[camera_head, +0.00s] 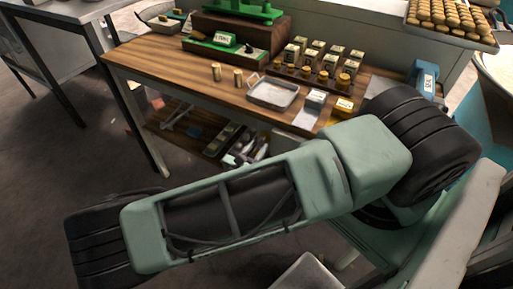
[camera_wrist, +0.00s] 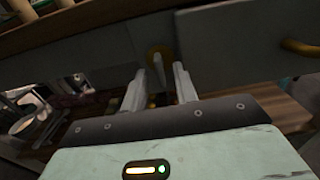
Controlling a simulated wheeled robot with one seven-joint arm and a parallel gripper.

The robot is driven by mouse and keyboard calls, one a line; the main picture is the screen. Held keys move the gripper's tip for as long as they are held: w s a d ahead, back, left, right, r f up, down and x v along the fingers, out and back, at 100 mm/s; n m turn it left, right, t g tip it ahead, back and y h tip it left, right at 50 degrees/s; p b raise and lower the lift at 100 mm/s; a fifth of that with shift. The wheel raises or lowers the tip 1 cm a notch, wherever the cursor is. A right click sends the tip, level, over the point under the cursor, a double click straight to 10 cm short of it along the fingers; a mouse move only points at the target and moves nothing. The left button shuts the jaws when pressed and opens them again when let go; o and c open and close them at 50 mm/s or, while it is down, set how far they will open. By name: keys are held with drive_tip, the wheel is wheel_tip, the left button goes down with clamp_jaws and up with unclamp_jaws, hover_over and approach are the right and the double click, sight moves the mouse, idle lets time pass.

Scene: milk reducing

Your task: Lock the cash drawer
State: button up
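In the wrist view, a grey drawer-like panel (camera_wrist: 225,45) spans the upper part under a wooden edge. A round brass fitting (camera_wrist: 159,54), perhaps the lock, sits on it near the middle. My gripper (camera_wrist: 160,88) points at this fitting with its pale fingers apart on either side below it. A thin grey piece shows between the fingers, just under the brass; I cannot tell whether it is a key or touches a finger. A brass handle (camera_wrist: 301,47) is on the panel at the right. The head view does not show my gripper or clearly show the drawer.
In the head view, a wooden workbench (camera_head: 150,62) holds a metal tray (camera_head: 273,93), small brass-topped jars and a green device (camera_head: 235,10). A tray of rolls (camera_head: 452,20) is at the upper right. My arm crosses the foreground. Dark floor is clear at the left.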

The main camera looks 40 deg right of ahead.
drive_tip(key=b+v, duration=0.4)
drive_tip(key=v, duration=1.3)
drive_tip(key=shift+a, duration=0.2)
drive_tip(key=shift+s+r, duration=0.1)
drive_tip(key=s+a+r+m+g+y, duration=0.2)
drive_tip(key=s+r+m+y, duration=0.3)
drive_tip(key=r, duration=0.6)
drive_tip(key=s+a+r+m+g+y, duration=0.3)
drive_tip(key=s+r+m+y, duration=0.3)
drive_tip(key=r+m+y, duration=0.3)
drive_tip(key=shift+a+r+m+g+y, duration=0.25)
drive_tip(key=shift+r+g+y, duration=0.35)
drive_tip(key=shift+r+y, duration=0.9)
drive_tip(key=shift+d+f+y, duration=0.1)
drive_tip(key=shift+f+y, duration=0.2)
